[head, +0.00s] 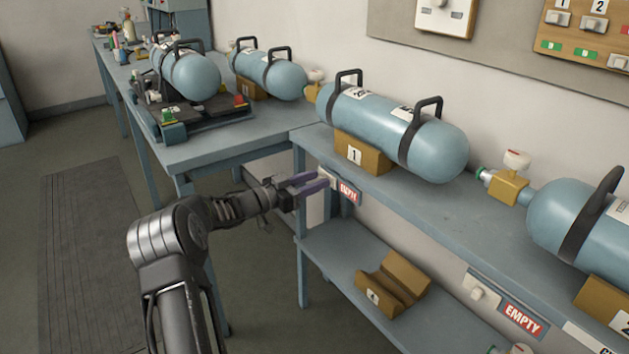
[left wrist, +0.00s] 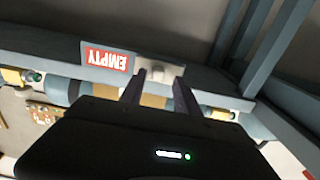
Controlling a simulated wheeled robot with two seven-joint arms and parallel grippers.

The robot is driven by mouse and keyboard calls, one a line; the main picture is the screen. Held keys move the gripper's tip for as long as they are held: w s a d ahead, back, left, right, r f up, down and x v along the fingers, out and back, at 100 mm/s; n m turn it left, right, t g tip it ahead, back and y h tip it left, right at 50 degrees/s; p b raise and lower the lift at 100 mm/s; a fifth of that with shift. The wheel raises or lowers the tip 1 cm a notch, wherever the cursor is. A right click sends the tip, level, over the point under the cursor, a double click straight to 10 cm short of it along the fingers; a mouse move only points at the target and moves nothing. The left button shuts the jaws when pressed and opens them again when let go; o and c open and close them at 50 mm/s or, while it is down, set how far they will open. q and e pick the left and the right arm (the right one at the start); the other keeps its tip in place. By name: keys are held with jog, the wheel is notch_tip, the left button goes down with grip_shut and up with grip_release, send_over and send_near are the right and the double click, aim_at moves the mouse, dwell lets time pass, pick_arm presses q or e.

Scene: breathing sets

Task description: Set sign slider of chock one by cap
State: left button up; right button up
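Chock one (head: 376,161) is a brass-coloured block labelled 1 on the shelf, under a blue cylinder (head: 395,125). Its sign slider is on the shelf's front edge, with a pale cap (left wrist: 156,74) on a light plate (head: 327,177). Beside it is a red sign (head: 349,193), which reads EMPTY, upside down, in the left wrist view (left wrist: 108,60). My left gripper (head: 315,182) is at the slider, fingers apart. In the left wrist view its fingertips (left wrist: 159,78) are on either side of the cap; contact cannot be told. My right gripper is out of view.
Another slider knob (head: 478,294) and EMPTY sign (head: 522,319) are further right on the shelf edge. An empty chock labelled 4 (head: 393,284) sits on the lower shelf. A workbench (head: 190,150) with more cylinders stands at the left. The floor at left is open.

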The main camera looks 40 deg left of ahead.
pick_arm(q)
jog(key=v, duration=0.7)
jog(key=shift+s, duration=0.25)
jog(key=shift+a, duration=0.15)
